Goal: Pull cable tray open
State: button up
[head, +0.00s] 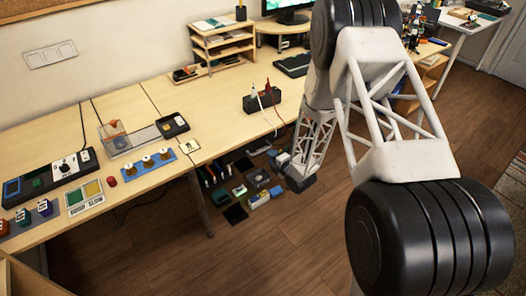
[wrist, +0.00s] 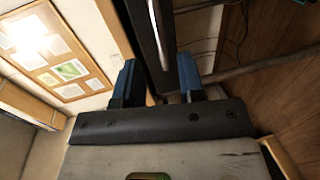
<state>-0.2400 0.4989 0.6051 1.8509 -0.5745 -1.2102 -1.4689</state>
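A dark tray (head: 236,213) holding several small parts shows below the desk's front edge, sticking out over the floor. My gripper (head: 299,182) is at the right end of this tray in the head view, low beside the desk; its fingertips are not clear there. In the wrist view, my gripper (wrist: 158,82) has its two blue fingers apart. A silvery bar handle (wrist: 158,35) on a dark front panel runs down between them. I see a gap between the handle and the fingers. How far the handle reaches in depth is hard to tell.
The desk (head: 140,95) above carries a blue rack with spools (head: 148,163), a control box (head: 60,172) and a black tool holder (head: 262,99). A desk leg (head: 201,205) stands left of the tray. The wooden floor (head: 250,262) in front is clear.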

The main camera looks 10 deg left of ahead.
aim_at(263, 150)
jog(key=shift+x, duration=3.6)
grip_shut()
